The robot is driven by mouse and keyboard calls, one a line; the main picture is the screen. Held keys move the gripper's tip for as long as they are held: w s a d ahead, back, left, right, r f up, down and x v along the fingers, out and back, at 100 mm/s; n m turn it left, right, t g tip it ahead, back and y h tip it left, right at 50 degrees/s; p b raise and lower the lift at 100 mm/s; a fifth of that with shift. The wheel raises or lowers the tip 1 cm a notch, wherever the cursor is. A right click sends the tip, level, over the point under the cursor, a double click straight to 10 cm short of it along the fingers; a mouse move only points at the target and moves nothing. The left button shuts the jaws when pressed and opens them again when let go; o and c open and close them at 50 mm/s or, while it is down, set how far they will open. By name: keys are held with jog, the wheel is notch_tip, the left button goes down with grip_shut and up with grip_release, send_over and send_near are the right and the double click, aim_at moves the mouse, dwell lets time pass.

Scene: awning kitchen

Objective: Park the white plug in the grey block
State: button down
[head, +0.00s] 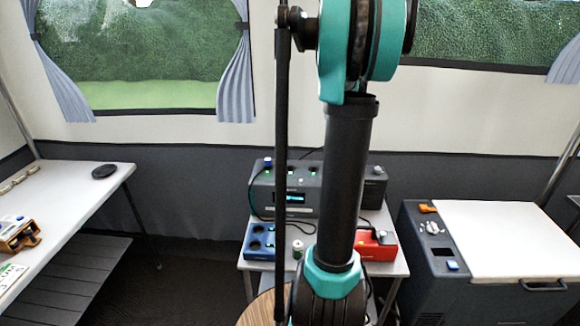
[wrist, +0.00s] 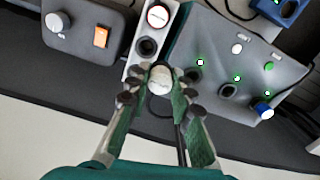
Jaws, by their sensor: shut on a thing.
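My gripper (wrist: 160,88) shows in the wrist view, its green-lined fingers shut on the round white plug (wrist: 160,78). A dark cable hangs below the plug between the fingers. Just beyond the plug is a narrow pale grey block (wrist: 134,62). In the head view my arm hides the gripper, plug and block.
Right of the block is a grey unit (wrist: 235,48) with green lights, sockets and a blue knob; left is a dark box (wrist: 88,30) with an orange switch. In the head view a blue socket block (head: 260,243) and a red device (head: 377,246) stand on the table.

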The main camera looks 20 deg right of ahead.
jog(key=shift+s+d+f, duration=0.3)
jog(key=shift+d+f, duration=0.3)
jog(key=shift+f, duration=0.2)
jog(key=shift+s+d+f, duration=0.3)
jog(key=shift+d+f, duration=0.25)
jog(key=shift+f, duration=0.25)
jog(key=shift+f, duration=1.65)
dwell(1.2)
jog(key=c, duration=1.3)
grip_release()
jog(key=shift+o, duration=0.7)
jog(key=shift+o, duration=0.7)
